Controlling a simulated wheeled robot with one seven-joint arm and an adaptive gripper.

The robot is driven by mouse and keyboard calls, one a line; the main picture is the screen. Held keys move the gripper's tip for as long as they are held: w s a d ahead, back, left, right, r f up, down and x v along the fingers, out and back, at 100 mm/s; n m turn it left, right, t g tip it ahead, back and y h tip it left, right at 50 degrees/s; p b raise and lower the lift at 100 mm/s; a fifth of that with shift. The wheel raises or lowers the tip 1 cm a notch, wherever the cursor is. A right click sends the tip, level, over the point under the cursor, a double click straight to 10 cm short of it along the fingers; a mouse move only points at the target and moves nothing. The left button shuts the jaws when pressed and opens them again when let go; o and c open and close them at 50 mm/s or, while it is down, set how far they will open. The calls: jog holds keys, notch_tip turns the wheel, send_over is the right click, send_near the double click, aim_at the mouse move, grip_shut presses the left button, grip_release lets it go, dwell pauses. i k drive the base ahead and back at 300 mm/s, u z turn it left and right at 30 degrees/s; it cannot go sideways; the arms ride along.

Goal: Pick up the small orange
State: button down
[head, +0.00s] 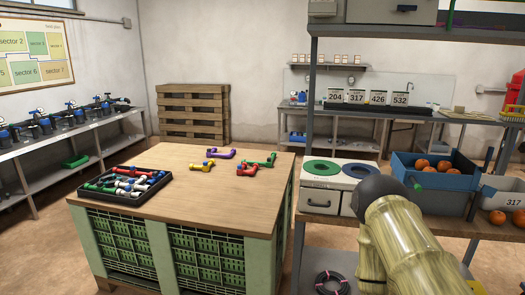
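Several oranges (422,164) lie in an open blue crate (405,180) on the right-hand bench. Two more oranges, one at the left (497,217) and one at the right (519,217), are by a grey bin (490,190) marked 317, near the right edge. I cannot tell which orange is the small one. My arm, with pale yellow-green links and a dark rounded joint, rises at the lower right and covers part of the bench and the crate's front. My gripper is not in view.
A white unit (322,201) with a green ring and a blue ring stands left of the crate. A metal shelf post (308,110) rises beside it. A wooden-topped table (215,195) at the left holds coloured pipe fittings and a black tray (78,198). Floor shows between the benches.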

aim_at(498, 218)
jog(key=z, duration=1.65)
jog(key=i, duration=0.7)
jog(key=z, duration=0.1)
